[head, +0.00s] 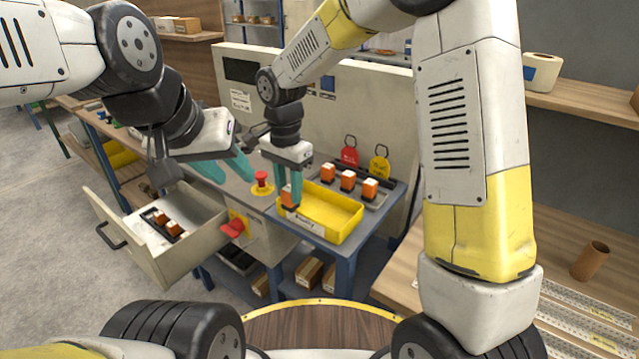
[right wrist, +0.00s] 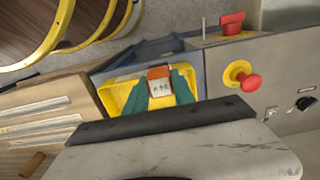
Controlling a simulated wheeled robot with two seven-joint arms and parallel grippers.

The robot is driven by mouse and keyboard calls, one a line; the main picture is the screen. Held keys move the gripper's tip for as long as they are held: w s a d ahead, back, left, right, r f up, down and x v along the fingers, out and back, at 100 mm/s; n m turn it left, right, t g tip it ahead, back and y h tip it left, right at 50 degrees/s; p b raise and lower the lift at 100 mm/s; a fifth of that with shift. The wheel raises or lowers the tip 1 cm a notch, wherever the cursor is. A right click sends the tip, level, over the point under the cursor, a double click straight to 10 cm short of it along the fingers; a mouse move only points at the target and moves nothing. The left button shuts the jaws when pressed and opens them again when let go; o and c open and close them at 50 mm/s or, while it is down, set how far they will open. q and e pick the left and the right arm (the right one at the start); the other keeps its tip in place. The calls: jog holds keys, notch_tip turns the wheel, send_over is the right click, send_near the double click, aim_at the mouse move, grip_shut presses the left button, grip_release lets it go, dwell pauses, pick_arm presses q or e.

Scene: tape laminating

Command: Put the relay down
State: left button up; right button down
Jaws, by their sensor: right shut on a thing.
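My right gripper (head: 291,190) is shut on an orange relay (head: 288,200) with a white face. It holds the relay at the left end of a yellow bin (head: 328,212); I cannot tell whether the relay touches the bin. In the right wrist view the relay (right wrist: 159,84) sits between the teal fingers, over the yellow bin (right wrist: 112,96). My left gripper (head: 226,167) is open and empty, left of the right one, above and behind the open drawer (head: 187,249).
Three orange relays (head: 347,180) stand in a grey tray behind the bin. A red button (head: 262,180) and a red switch handle (head: 232,228) are left of the bin. Red (head: 350,155) and yellow (head: 379,166) tags stand behind the tray.

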jog(key=shift+w+d+f, duration=0.55)
jog(key=shift+d+f, duration=0.15)
jog(key=shift+d, duration=0.5)
jog(key=shift+w+d+f, duration=0.55)
jog(key=shift+d+f, duration=0.15)
jog(key=shift+d, duration=0.45)
jog(key=shift+w+d+f, duration=0.55)
jog(key=shift+d+f, duration=0.15)
jog(key=shift+d, duration=0.5)
jog(key=shift+f, duration=0.25)
jog(key=shift+f, duration=0.35)
jog(key=c, duration=1.1)
grip_release()
jog(key=shift+o, duration=0.2)
jog(key=shift+r, duration=0.1)
